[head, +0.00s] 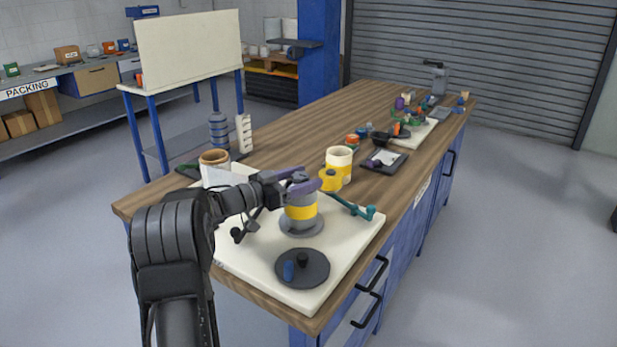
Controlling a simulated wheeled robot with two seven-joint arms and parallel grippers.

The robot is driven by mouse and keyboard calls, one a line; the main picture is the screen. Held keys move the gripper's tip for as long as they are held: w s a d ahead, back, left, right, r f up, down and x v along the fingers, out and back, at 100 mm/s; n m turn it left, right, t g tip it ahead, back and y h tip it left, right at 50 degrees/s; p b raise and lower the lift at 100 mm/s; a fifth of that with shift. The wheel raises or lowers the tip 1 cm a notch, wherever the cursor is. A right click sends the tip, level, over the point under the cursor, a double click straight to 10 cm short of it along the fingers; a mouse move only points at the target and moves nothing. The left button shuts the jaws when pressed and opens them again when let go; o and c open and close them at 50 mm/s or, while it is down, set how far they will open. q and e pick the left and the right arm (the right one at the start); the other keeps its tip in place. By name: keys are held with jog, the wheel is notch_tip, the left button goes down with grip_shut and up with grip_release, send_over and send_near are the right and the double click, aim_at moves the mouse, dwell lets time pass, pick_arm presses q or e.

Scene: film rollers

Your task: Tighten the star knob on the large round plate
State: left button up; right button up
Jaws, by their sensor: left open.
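A dark round plate (318,272) lies on the near part of the cream board. A black knob (302,259) stands near its middle, with a blue upright piece (288,271) beside it. The knob's exact shape is too small to tell. My left gripper (312,181), with purple fingers, is open. It appears at the top of a grey cylinder with a yellow band (301,211), beyond the dark plate; whether it touches the cylinder I cannot tell. The cylinder stands on a grey round base (301,229). My right gripper is not in view.
The cream board (348,247) lies on the wooden bench (285,132). A teal lever (352,207) sticks out right of the cylinder. A cream-and-yellow mug-like part (339,161) stands behind. A brown-rimmed cup (215,158) stands left. The board is clear around the dark plate.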

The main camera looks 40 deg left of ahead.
aim_at(293, 182)
pick_arm(q)
jog(key=v, duration=0.6)
jog(key=shift+a, duration=0.1)
dwell(0.4)
